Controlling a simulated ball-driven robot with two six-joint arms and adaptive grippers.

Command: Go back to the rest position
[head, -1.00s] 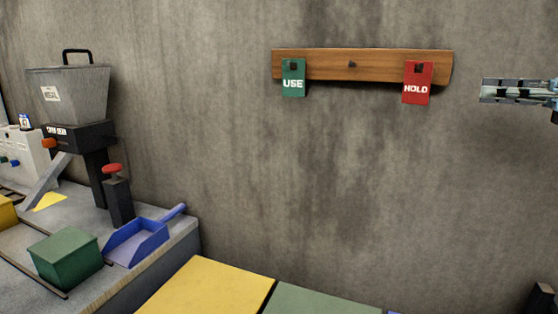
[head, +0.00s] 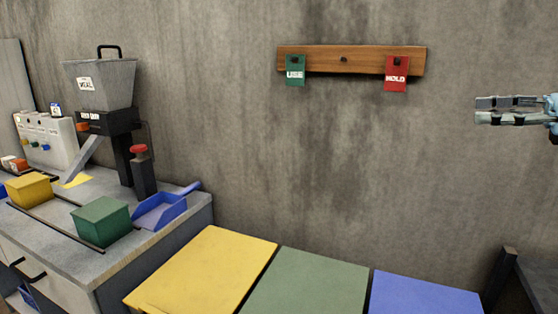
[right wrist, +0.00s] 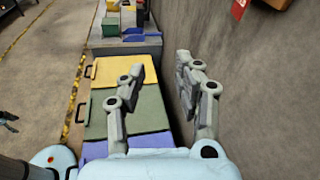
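My right gripper (head: 480,110) is at the right edge of the head view, in front of the bare wall and below and right of the peg board. In the right wrist view it (right wrist: 160,66) shows with its two fingers apart and nothing between them. The green USE tag (head: 295,71) and the red HOLD tag (head: 396,74) hang on the wooden board (head: 344,60).
Yellow (head: 205,265), green (head: 305,290) and blue (head: 425,294) lids lie below the wall. At left, a counter holds a hopper machine (head: 100,85), a green box (head: 101,222), a yellow box (head: 29,190) and a blue scoop (head: 160,211). The wall stands close by my right gripper.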

